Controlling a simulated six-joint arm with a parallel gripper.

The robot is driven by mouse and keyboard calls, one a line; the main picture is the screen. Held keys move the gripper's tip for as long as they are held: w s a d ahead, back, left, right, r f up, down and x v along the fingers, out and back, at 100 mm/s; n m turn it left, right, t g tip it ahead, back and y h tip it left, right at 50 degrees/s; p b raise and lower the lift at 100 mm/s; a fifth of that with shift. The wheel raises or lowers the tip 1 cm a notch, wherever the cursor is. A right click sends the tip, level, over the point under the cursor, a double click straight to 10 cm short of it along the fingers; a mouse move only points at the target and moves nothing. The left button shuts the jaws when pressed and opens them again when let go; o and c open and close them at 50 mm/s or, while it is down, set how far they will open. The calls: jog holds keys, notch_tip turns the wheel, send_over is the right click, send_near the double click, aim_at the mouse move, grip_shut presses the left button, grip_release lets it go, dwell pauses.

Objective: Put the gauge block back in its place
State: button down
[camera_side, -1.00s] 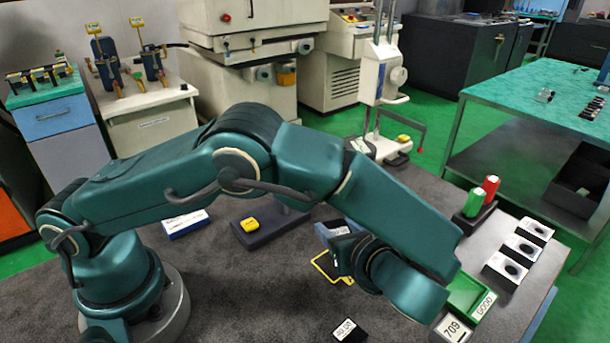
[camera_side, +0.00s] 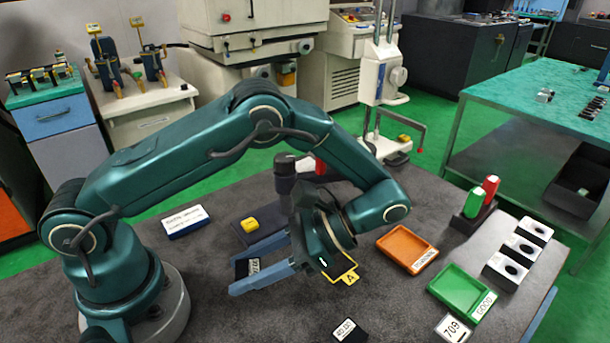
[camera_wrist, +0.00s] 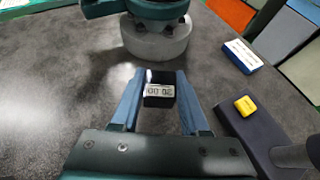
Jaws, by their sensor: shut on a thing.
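My gripper (camera_side: 252,272) has two blue fingers and is shut on a small black gauge block (camera_side: 247,268) with a white label. The wrist view shows the block (camera_wrist: 159,90) between the fingertips (camera_wrist: 160,84). Its label seems to show a number upside down. The block appears to be over the grey mat, but its height is hard to judge. A second black block (camera_side: 350,330) with a white label lies at the front of the mat. A yellow outline with an "A" tag (camera_side: 350,279) is partly hidden by my wrist.
A dark stand with a yellow piece (camera_side: 250,225) is just behind the gripper. A blue-and-white box (camera_side: 186,222) lies behind left. An orange tray (camera_side: 407,247), a green tray (camera_side: 461,291), a 709 card (camera_side: 454,328) and holed blocks (camera_side: 505,271) are right. The mat's left part is clear.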

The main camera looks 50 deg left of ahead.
jog(key=n+h, duration=0.2)
jog(key=s+n+g+h, duration=0.1)
jog(key=shift+d+r, duration=0.1)
jog(key=shift+r, duration=0.2)
jog(key=n+h, duration=0.2)
jog(key=h, duration=0.1)
jog(key=shift+s+d+r+n+g, duration=0.2)
jog(key=shift+r+n+g, duration=0.1)
jog(key=shift+n, duration=0.1)
jog(key=n+h, duration=0.2)
jog(key=w+r+n+t+h, duration=0.1)
jog(key=n+h, duration=0.1)
jog(key=r+n+t+h, duration=0.1)
jog(key=n+h, duration=0.2)
jog(key=shift+w+d, duration=0.15)
jog(key=shift+d, duration=0.25)
jog(key=w+a+r+n+t+h, duration=0.3)
jog(key=w+a+n+t+h, duration=0.3)
jog(key=n+t, duration=0.45)
send_over(300, 309)
jog(key=shift+n+y, duration=0.3)
jog(key=shift+n, duration=0.05)
notch_tip(300, 309, down, 7)
jog(key=shift+r, duration=0.2)
jog(key=shift+f, duration=2.05)
